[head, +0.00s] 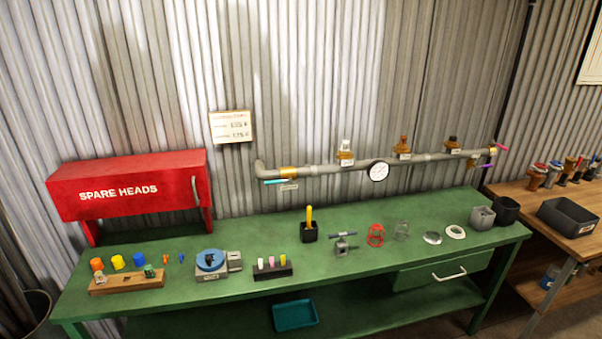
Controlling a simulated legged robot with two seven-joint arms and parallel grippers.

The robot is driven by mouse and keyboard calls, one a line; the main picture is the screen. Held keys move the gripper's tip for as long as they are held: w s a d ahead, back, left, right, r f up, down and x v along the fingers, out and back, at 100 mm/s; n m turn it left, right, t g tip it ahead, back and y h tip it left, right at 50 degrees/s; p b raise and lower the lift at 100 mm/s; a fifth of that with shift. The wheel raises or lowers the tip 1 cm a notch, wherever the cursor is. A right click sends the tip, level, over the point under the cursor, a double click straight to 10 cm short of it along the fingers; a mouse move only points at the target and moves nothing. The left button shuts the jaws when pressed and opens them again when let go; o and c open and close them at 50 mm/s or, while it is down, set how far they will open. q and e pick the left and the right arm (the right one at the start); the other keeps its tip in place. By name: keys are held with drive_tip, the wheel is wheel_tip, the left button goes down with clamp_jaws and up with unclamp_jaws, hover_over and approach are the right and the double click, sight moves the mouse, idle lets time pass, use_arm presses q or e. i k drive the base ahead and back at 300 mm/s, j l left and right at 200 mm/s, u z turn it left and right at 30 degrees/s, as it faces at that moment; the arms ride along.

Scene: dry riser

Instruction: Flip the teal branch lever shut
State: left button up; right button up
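The teal lever (275,181) is at the left end of the grey pipe (325,168) on the corrugated wall. It sits just below a brass valve body (289,172) and lies roughly level, in line with the pipe run. A small label hangs just below and to the right of it. Neither of my grippers is in the head view.
A green workbench (370,225) stands below the pipe. A red "SPARE HEADS" cabinet (130,188) is left of the lever. A pressure gauge (378,171) and several sprinkler heads are along the pipe. A black cup with a yellow-handled tool (309,230) stands below.

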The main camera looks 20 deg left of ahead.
sight(290, 179)
drive_tip(key=i+l+u, duration=0.15)
drive_tip(key=i+u, duration=0.25)
drive_tip(key=i+l+u, duration=0.4)
drive_tip(key=i, duration=0.15)
drive_tip(key=i+l+u, duration=0.75)
drive_tip(key=l, duration=0.25)
